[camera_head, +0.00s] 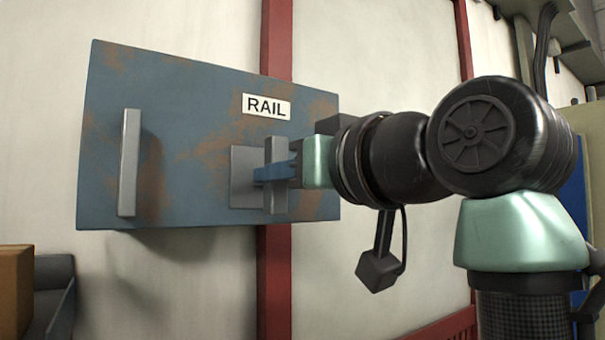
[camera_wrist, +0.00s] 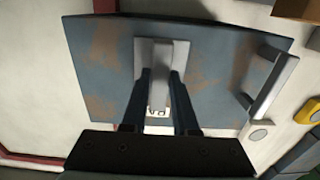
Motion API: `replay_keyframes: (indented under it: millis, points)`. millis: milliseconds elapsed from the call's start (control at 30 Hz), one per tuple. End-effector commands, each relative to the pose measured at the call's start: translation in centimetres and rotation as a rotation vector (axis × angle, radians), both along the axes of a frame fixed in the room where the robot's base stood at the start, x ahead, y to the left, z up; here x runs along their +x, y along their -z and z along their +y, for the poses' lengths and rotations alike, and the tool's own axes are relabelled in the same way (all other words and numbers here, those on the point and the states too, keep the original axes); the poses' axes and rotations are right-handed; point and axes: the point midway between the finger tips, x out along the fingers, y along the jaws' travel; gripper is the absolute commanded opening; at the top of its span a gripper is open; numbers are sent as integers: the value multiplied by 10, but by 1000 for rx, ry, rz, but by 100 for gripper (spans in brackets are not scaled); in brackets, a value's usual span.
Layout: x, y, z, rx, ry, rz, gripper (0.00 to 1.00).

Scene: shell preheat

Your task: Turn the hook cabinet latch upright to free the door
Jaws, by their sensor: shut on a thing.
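A blue-grey, rust-stained cabinet (camera_head: 200,130) hangs on the wall, and its label (camera_head: 266,107) reads RAIL; I see no label reading HOOK. Its latch, a grey bar (camera_head: 275,150) on a grey plate (camera_head: 243,175), is at the right of the door and stands upright in the head view. My gripper (camera_head: 264,173) reaches it from the right, shut on the bar. In the wrist view my gripper (camera_wrist: 160,76) has one finger on each side of the latch bar (camera_wrist: 158,92). The fingers and bar partly hide the label there. The door looks closed.
An upright grey handle (camera_head: 129,163) stands out at the door's left side, and it also shows in the wrist view (camera_wrist: 272,85). A brown box (camera_head: 15,285) and a dark bin (camera_head: 55,290) are at lower left. Red posts (camera_head: 275,270) run up the wall.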

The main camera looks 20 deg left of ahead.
Motion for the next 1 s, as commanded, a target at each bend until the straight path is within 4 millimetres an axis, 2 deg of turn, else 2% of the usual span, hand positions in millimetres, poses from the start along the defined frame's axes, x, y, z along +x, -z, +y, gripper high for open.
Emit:
replay_keyframes:
  millis: [167, 200, 333, 367, 733, 867, 1000]
  points:
    - [0, 0, 0, 3, 0, 3, 0]
    - [0, 0, 0, 3, 0, 3, 31]
    - [0, 0, 0, 3, 0, 2, 55]
    - [0, 0, 0, 2, 0, 1, 57]
    - [-3, 1, -5, 2, 1, -1, 57]
    - [-15, 3, -20, 3, 2, -3, 57]
    - [-34, 4, -45, 2, 4, -5, 57]
